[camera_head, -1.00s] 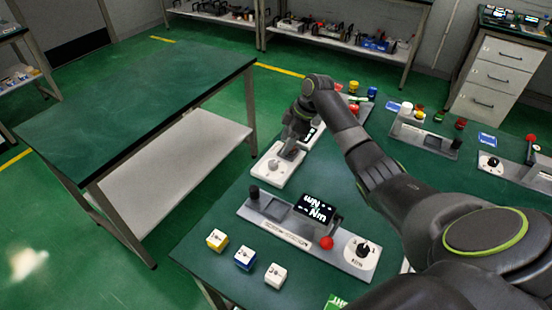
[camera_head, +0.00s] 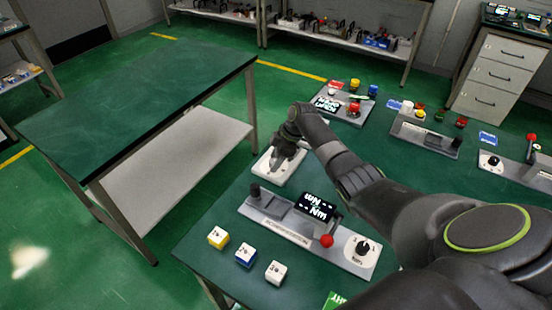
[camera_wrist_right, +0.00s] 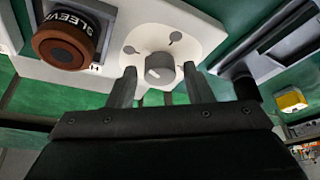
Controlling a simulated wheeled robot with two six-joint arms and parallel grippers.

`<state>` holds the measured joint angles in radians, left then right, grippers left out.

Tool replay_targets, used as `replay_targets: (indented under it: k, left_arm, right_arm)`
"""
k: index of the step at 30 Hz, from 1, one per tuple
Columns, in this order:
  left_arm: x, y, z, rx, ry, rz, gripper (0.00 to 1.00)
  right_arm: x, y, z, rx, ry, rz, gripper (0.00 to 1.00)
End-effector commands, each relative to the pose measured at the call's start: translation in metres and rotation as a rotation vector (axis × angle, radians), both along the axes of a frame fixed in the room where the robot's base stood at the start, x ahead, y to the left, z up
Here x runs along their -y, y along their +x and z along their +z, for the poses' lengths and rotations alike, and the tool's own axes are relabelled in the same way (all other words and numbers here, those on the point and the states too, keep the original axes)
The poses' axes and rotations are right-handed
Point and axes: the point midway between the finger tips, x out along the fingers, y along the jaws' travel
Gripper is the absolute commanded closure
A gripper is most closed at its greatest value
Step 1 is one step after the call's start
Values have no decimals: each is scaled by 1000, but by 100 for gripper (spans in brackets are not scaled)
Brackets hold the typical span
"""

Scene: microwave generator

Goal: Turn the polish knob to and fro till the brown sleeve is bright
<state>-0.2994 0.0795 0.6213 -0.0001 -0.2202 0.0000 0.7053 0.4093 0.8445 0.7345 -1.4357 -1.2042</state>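The polish knob (camera_wrist_right: 160,68) is a grey dial with a pale pointer line on a white panel, with dark marks around it. The brown sleeve (camera_wrist_right: 65,42), a dull brown cylinder lettered "SLEEVE", sits left of it on the same white unit (camera_wrist_right: 110,70). My right gripper (camera_wrist_right: 158,82) is open, one finger at each side of the knob; I cannot tell whether they touch it. In the head view my right gripper (camera_head: 276,166) is over the white unit (camera_head: 263,169) and hides its knob and sleeve. My left gripper is not in view.
A grey device with a screen (camera_head: 317,207) and red ball (camera_head: 327,241) stands nearer on the green table. Yellow (camera_head: 218,237), blue (camera_head: 245,254) and white (camera_head: 277,272) blocks lie at the front edge. Other devices stand farther back. An empty green table (camera_head: 140,110) is at left.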

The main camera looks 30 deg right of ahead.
Motion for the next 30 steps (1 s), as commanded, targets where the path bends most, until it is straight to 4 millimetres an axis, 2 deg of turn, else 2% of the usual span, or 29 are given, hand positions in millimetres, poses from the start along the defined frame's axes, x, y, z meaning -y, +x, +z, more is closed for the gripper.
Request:
replay_targets:
  k: [1, 6, 9, 20, 30]
  left_arm:
    - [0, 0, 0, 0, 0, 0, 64]
    - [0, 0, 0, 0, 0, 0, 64]
    - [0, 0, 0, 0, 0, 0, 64]
    - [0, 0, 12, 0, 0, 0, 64]
    - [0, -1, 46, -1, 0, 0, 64]
  right_arm:
    - [0, 0, 0, 0, 0, 0, 61]
    - [0, 0, 0, 0, 0, 0, 83]
    - [0, 0, 0, 0, 0, 0, 92]
    - [0, -1, 3, -1, 0, -72, 92]
    - [-2, -2, 6, -1, 2, -336, 92]
